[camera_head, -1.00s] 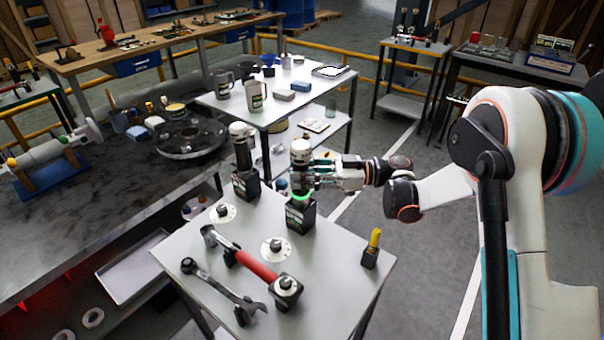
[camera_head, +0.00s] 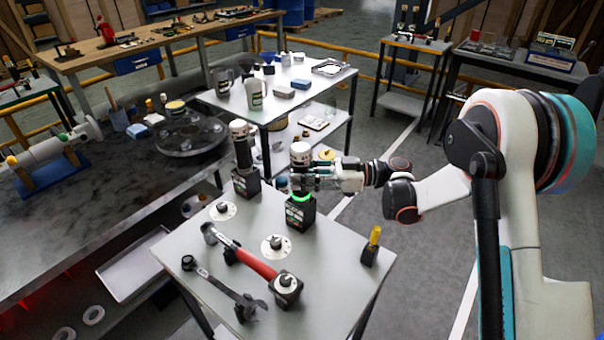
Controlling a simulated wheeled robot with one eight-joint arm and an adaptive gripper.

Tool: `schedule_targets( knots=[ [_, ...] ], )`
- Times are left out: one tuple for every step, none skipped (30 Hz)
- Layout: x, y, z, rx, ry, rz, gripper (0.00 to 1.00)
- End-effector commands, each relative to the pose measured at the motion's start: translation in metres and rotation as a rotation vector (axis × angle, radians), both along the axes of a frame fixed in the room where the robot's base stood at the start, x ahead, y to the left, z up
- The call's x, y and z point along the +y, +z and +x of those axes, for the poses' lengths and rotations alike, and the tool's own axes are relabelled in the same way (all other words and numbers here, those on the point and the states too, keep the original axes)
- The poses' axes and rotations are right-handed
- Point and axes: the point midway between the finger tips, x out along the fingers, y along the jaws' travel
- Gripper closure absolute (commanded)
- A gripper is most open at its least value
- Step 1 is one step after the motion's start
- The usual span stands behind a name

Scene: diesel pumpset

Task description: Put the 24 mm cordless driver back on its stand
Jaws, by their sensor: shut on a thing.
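A cordless driver with a white cap (camera_head: 300,150) stands upright in my gripper (camera_head: 308,178), which is shut around its body from the right. Directly below is a black block stand (camera_head: 300,216) with a lit green ring at its top. The driver's lower end is at or just above this ring; I cannot tell whether it is seated. A second, similar driver (camera_head: 243,150) stands upright in its own black stand (camera_head: 246,185) to the left. The size labels are too small to read.
The grey table (camera_head: 335,270) also holds a red-handled tool (camera_head: 255,264), a wrench (camera_head: 222,286), two white discs (camera_head: 276,246) and a yellow-handled item in a black holder (camera_head: 370,250). Behind is a white table (camera_head: 325,86) with mugs. Bare tabletop lies right of the lit stand.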

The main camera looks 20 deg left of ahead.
Motion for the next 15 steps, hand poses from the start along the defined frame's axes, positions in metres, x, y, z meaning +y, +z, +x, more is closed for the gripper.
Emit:
schedule_targets(
  knots=[
    [0.0000,-0.0003,0.0001,0.000,0.000,0.001,1.00],
    [0.0000,-0.0008,0.0001,0.000,0.000,0.001,1.00],
    [0.0000,-0.0015,0.0001,0.000,0.000,0.001,1.00],
    [0.0000,-0.0020,0.0001,0.000,0.000,0.001,1.00],
    [0.0000,-0.0025,0.0001,0.000,0.000,0.001,1.00],
    [0.0000,-0.0032,0.0000,0.000,0.000,0.001,1.00],
    [0.0000,-0.0037,0.0000,0.000,0.000,0.001,1.00],
    [0.0000,-0.0042,0.0000,0.000,0.000,0.001,1.00],
    [0.0000,-0.0049,0.0000,0.000,0.000,0.001,1.00],
    [0.0000,-0.0054,-0.0001,0.000,0.000,0.001,1.00],
    [0.0000,-0.0059,-0.0001,0.000,0.000,0.001,1.00],
    [0.0000,-0.0065,-0.0002,0.000,0.000,0.001,1.00],
    [0.0000,-0.0070,-0.0002,0.000,0.000,0.001,1.00],
    [0.0000,-0.0067,-0.0002,0.001,0.000,0.002,0.62],
    [0.0000,-0.0067,-0.0002,0.000,0.000,0.001,0.53]
  ],
)
